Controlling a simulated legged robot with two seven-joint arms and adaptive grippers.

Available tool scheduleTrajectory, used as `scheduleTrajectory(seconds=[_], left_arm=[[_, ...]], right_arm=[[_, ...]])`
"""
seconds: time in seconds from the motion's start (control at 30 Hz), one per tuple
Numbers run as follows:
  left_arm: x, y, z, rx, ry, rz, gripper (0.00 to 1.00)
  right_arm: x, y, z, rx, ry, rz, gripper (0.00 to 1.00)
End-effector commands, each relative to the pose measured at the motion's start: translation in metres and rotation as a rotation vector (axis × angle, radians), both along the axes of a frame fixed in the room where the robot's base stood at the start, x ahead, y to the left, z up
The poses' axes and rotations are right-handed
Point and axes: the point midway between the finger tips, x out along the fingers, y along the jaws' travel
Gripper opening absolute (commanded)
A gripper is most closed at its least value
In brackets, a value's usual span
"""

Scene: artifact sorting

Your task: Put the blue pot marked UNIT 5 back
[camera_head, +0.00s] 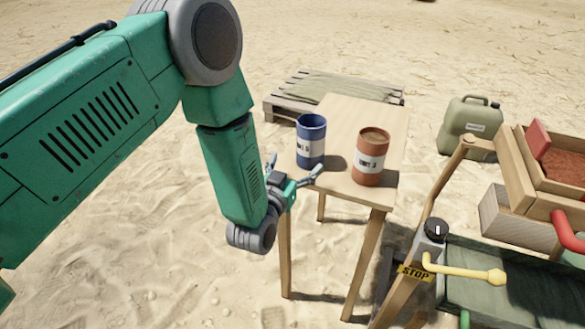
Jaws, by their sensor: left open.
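The blue pot (311,128) with a white label stands upright on a small wooden table (345,112), near its left edge. The label's text is too small to read fully. An orange-brown pot (371,162), also with a white label, stands upright to its right, nearer the table's front. My left gripper (295,168) is open and empty at the table's left edge, just in front of and below the blue pot. It appears apart from the pot. My right gripper is not in view.
A wooden pallet (285,100) with a cloth lies behind the table. A green jerrycan (470,126) stands at right. A conveyor (500,275) with a yellow lever (465,269) and STOP sign (414,273) is at lower right, beside wooden crates (535,180). Open sand lies left.

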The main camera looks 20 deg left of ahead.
Motion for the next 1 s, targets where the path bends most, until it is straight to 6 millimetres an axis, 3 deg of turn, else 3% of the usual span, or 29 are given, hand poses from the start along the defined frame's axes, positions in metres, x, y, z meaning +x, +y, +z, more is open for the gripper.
scheduleTrajectory(seconds=[0.2,0.43,0.57,0.67,0.77,0.8,0.9,1.0], left_arm=[[-0.026,-0.004,0.0,0.005,0.001,-0.002,0.84],[-0.03,-0.003,0.0,0.004,0.002,-0.001,0.84],[-0.044,0.003,-0.027,0.01,0.116,-0.015,0.84],[-0.082,0.014,-0.078,0.024,0.358,-0.036,0.84],[-0.15,0.03,-0.136,0.041,0.682,-0.051,0.84],[-0.181,0.037,-0.153,0.048,0.809,-0.051,0.84],[-0.258,0.053,-0.182,0.06,1.095,-0.045,0.84],[-0.321,0.066,-0.191,0.068,1.314,-0.031,0.84]], right_arm=[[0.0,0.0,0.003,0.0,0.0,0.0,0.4],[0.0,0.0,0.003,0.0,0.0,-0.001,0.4],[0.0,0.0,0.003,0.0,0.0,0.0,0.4],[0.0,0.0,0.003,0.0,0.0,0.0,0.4],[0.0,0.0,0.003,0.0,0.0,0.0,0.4],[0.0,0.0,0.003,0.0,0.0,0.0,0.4],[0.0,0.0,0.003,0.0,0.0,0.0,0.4],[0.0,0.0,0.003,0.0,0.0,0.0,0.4]])
